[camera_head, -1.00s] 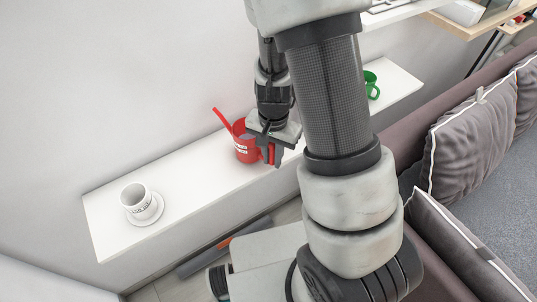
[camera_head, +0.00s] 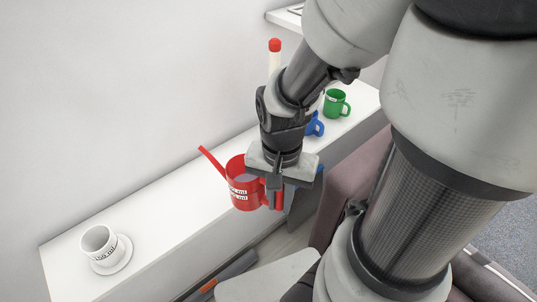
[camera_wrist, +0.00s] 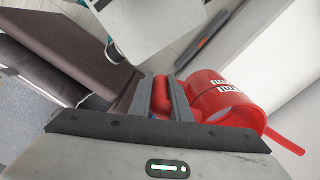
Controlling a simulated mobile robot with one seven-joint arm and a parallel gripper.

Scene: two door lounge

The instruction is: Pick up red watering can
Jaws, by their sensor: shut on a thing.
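The red watering can (camera_head: 240,187), with white labels and a thin spout pointing up and left, is upright at the front edge of the white shelf (camera_head: 165,213). My gripper (camera_head: 276,199) points down and is shut on the can's handle, on the side away from the spout. In the wrist view the red handle (camera_wrist: 163,97) is between the two fingers (camera_wrist: 172,104), and the can body (camera_wrist: 222,97) is to their right. The can's base overlaps the shelf edge in the picture; I cannot tell whether it touches.
A white cup (camera_head: 98,243) on a saucer (camera_head: 112,262) stands at the shelf's left end. A blue mug (camera_head: 315,126), a green mug (camera_head: 336,103) and a red-capped bottle (camera_head: 275,60) are behind my gripper. A brown sofa (camera_head: 346,190) is to the right.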

